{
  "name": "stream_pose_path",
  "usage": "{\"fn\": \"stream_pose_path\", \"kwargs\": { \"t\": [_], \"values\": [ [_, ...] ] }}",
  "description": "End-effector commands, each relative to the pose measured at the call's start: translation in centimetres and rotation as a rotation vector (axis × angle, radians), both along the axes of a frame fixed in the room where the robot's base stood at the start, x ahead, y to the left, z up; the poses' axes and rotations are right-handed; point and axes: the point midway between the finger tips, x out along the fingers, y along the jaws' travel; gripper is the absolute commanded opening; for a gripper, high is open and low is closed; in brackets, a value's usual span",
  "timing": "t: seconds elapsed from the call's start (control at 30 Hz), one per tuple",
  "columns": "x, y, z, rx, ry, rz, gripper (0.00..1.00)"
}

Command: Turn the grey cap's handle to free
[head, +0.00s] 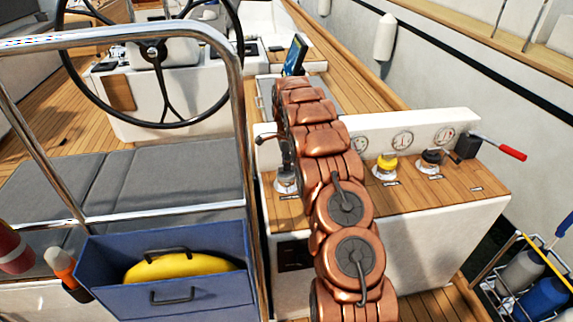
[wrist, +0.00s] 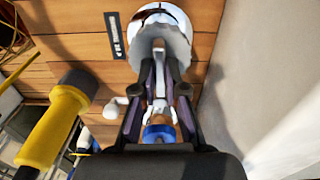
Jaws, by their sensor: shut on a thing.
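The grey cap (wrist: 165,42) sits on a round white and chrome base (wrist: 165,14) on the wooden top in the wrist view. My gripper (wrist: 160,85) is at the cap, with its dark fingers closed on a pale, narrow handle (wrist: 160,80) between them. In the head view my gripper (head: 287,155) points down at the left end of the wooden-topped console, over the chrome base (head: 287,185). My arm hides most of the cap there. The handle's exact angle is hard to tell. A dark label plate (wrist: 115,36) lies beside the cap.
A yellow-topped fitting (head: 385,164) and a black-topped fitting (head: 432,158) stand to the right on the console (head: 470,185). A red-handled lever (head: 508,151) is at its right end. The steering wheel (head: 152,50) and steel rail (head: 245,150) are left of my arm.

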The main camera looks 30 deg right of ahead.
Motion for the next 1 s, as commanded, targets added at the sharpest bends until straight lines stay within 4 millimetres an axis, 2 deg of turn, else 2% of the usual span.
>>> {"fn": "stream_pose_path", "kwargs": {
  "t": [0.27,1.0],
  "values": [
    [0.08,0.12,-0.40,0.001,-0.001,0.180,0.00],
    [0.07,-0.01,-0.17,-0.001,-0.002,0.878,0.00]
  ]
}}
